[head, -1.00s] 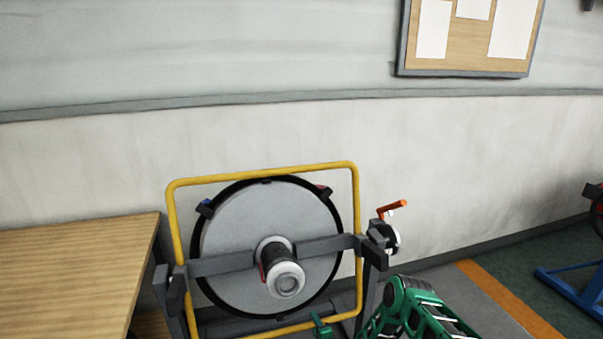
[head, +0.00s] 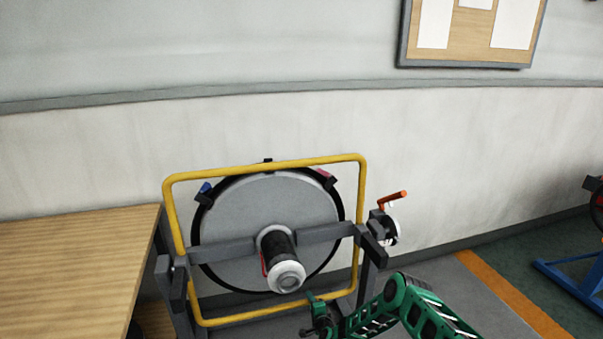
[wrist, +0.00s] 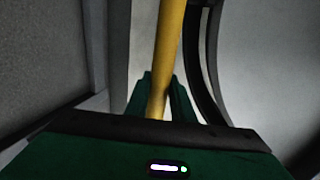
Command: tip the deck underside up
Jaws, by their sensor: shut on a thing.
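The deck (head: 230,225) is a round grey disc with a black rim, held tilted in a stand beside a table. A black and white motor hub (head: 287,275) sticks out from its middle toward me. A yellow tube guard (head: 265,166) frames the deck. My green gripper (head: 319,312) is low at the guard's lower right, shut on its bottom bar. In the wrist view the yellow tube (wrist: 168,60) runs down between my green fingers (wrist: 165,100). The deck's far face is hidden.
A wooden table (head: 75,265) stands close on the left. The wall (head: 110,150) is behind. Open floor with an orange stripe (head: 515,300) lies to the right.

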